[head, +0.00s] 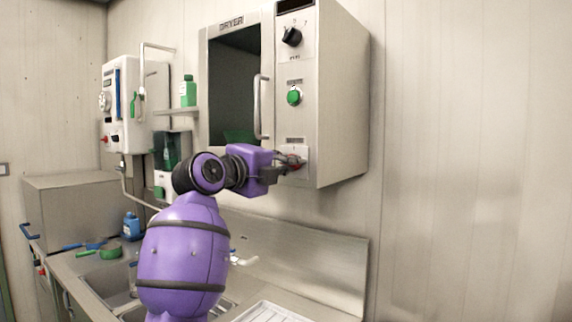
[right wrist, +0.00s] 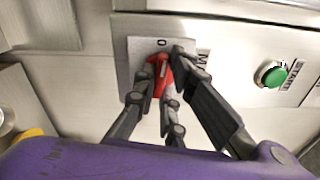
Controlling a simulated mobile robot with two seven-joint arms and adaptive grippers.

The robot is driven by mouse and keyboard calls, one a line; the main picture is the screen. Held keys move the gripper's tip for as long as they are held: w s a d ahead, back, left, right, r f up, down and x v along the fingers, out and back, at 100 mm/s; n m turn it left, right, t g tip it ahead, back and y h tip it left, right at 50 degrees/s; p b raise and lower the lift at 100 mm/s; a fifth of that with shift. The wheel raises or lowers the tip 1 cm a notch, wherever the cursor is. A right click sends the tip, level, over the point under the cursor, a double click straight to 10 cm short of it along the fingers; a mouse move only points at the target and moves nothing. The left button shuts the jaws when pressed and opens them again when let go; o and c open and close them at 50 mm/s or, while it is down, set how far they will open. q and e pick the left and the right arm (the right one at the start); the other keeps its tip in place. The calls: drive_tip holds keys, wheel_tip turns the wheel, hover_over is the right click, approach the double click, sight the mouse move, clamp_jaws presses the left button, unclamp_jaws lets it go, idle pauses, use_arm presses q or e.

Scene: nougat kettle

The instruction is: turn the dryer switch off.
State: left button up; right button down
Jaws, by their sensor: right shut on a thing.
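The dryer (head: 345,95) hangs on the back wall, with its name on a label above a dark door window. Its control strip has a black knob (head: 291,37), a green start button (head: 293,96) and, lowest, a red switch (head: 296,165). My right gripper (head: 290,161) is at the red switch, its fingers on either side of it. In the right wrist view the red switch (right wrist: 160,72) sits on a white plate marked 0 at the top, between the fingers (right wrist: 160,85). The fingers are shut on it and partly hide it. My left gripper is not in view.
The green button (right wrist: 271,74) is right of the switch in the right wrist view. The dryer's door handle (head: 261,107) stands out left of the control strip. Below are a steel sink counter (head: 75,262) and a blue bottle (head: 131,227). The wall right of the dryer is clear.

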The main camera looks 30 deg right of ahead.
drive_tip(key=shift+n, duration=0.9)
drive_tip(key=c, duration=1.8)
unclamp_jaws()
drive_tip(key=shift+a, duration=0.1)
drive_tip(key=v, duration=1.1)
drive_tip(key=shift+s+a, duration=0.2)
drive_tip(key=shift+a, duration=0.15)
